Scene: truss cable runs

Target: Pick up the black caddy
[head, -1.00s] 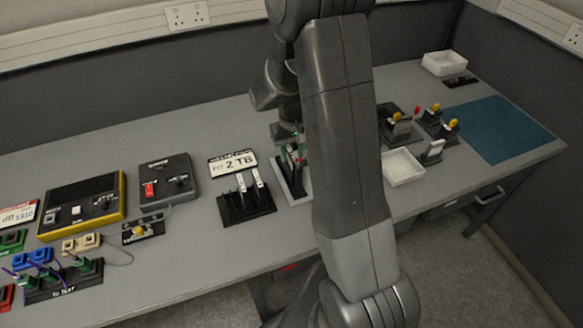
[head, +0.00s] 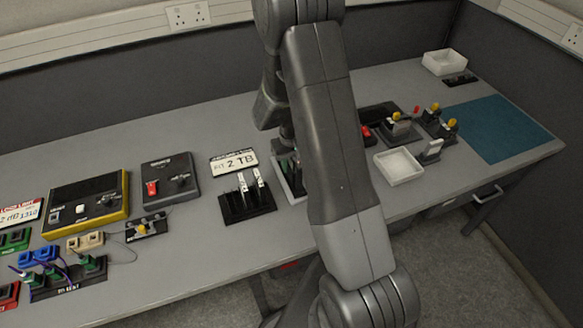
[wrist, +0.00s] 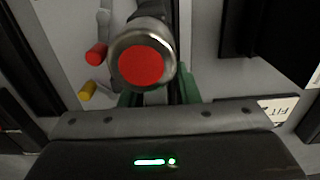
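No single thing is clearly the black caddy. A black rack (head: 262,207) left of my arm holds upright slim pieces with pale fronts (head: 243,184). Beside it, a pale tray (head: 297,197) bears dark and green upright pieces (head: 289,170), partly hidden by my arm. My gripper is low over this tray, its fingers hidden behind my arm in the head view. In the wrist view, my gripper's grey body (wrist: 165,122) is close above a metal cylinder with a red end (wrist: 142,66) and green parts (wrist: 190,88). Whether the fingers hold anything does not show.
A "FIT 2 TB" sign (head: 233,162) stands behind the rack. A grey box with a red switch (head: 170,180) and a yellow-edged box (head: 85,203) are left. A white tray (head: 398,167) and lever units (head: 400,127) are right. The teal mat (head: 497,128) is bare.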

